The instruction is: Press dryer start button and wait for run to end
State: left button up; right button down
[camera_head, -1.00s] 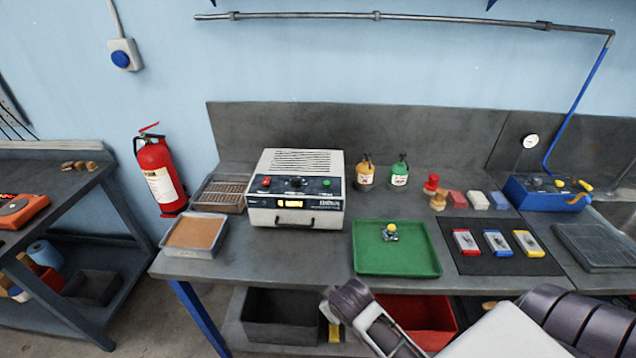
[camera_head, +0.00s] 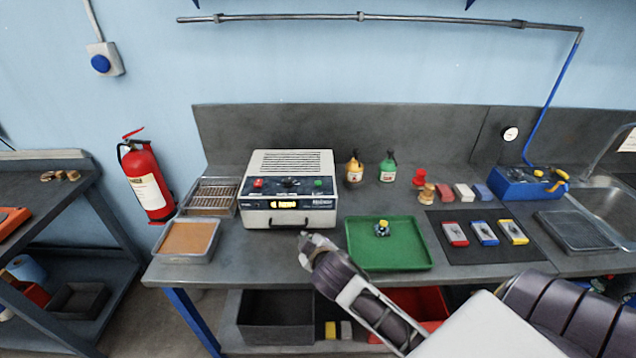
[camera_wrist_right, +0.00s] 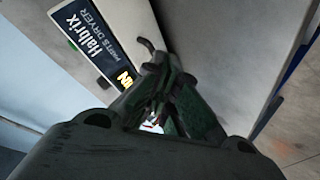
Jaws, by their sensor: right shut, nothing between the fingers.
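The dryer (camera_head: 291,190) is a white box with a dark front panel on the bench, left of centre. Its panel carries a red button (camera_head: 257,184), a dark knob (camera_head: 290,183) and a green button (camera_head: 319,184). A small display (camera_head: 284,205) is lit yellow, its text too small to read. My right gripper (camera_head: 308,240) is shut and empty, in front of the dryer's lower right edge and apart from the buttons. In the right wrist view the shut fingers (camera_wrist_right: 160,112) point toward the dryer's front (camera_wrist_right: 98,40), with its label and lit display partly visible. My left gripper is not visible.
A green tray (camera_head: 415,262) with a small metal part lies right of the dryer. A tan-filled tray (camera_head: 186,256) and a rack tray (camera_head: 233,206) sit left. Two bottles (camera_head: 388,168) stand behind the green tray. The bench front edge is below my right arm.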

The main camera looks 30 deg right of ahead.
jog(key=w+a+r+n+t+y, duration=0.3)
jog(key=w+r+n+t, duration=0.3)
jog(key=r, duration=0.4)
jog(key=w+a+r+n+t+y, duration=0.35)
jog(key=r+n, duration=0.35)
jog(key=r, duration=0.3)
jog(key=a+r+n+g+y, duration=0.25)
jog(key=n+y, duration=0.25)
jog(key=n, duration=0.5)
jog(key=a+r+n+g+y, duration=0.2)
jog(key=a+n+g+y, duration=0.3)
jog(key=n, duration=0.4)
jog(key=w+d+f+n+g+h, duration=0.4)
jog(key=d+f+n+h, duration=0.2)
jog(key=d+n, duration=0.4)
jog(key=w+d+h, duration=0.1)
jog(key=d+h, duration=0.5)
jog(key=d, duration=1)
jog(key=shift+w+r+m, duration=0.3)
jog(key=shift+w+m, duration=0.05)
jog(key=shift+m, duration=0.05)
